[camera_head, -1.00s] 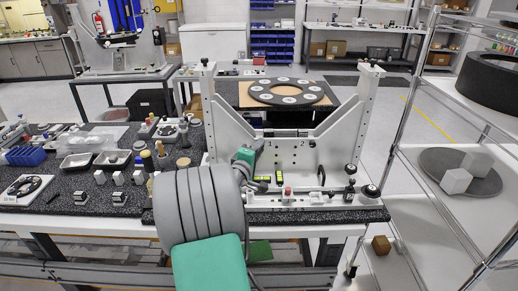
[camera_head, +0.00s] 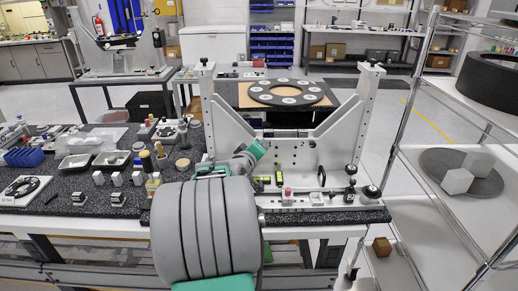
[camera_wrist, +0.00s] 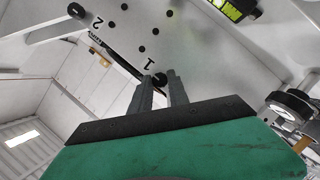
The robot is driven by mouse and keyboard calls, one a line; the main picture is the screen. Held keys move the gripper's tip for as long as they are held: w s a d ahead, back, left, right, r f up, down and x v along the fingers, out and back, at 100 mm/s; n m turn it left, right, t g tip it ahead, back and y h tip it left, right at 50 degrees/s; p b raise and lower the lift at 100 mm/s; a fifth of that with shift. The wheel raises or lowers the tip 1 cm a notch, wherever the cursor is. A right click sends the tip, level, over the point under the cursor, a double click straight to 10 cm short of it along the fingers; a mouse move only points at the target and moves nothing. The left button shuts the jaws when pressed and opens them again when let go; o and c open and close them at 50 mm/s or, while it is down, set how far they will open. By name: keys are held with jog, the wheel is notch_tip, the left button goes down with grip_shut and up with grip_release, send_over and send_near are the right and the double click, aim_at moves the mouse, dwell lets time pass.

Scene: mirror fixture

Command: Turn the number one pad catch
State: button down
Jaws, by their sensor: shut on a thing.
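The mirror fixture is an upright light-grey plate (camera_head: 292,157) between two posts. In the wrist view, a "1" is printed on the plate beside a small dark round catch (camera_wrist: 160,79), the number one pad catch. My gripper (camera_wrist: 161,86) has its two grey fingers close together around this catch, shut on it. The fingers partly cover it, so its turn angle is hard to tell. A "2" is printed farther up left, near another dark knob (camera_wrist: 75,10). In the head view, my green hand is left of the plate's middle; its fingertips are too small to make out.
A dark ring with pale round pads (camera_head: 287,93) lies behind the plate. A yellow-green level (camera_wrist: 232,8) and a black knob (camera_wrist: 291,104) are near the gripper. Small blocks, trays and bottles crowd the bench left. A wire rack stands right.

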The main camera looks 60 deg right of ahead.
jog(key=shift+f, duration=0.1)
jog(key=c, duration=1.3)
grip_release()
jog(key=shift+o, duration=0.2)
jog(key=b+v, duration=0.1)
jog(key=v, duration=0.7)
jog(key=shift+b, duration=0.35)
jog(key=shift+d, duration=0.1)
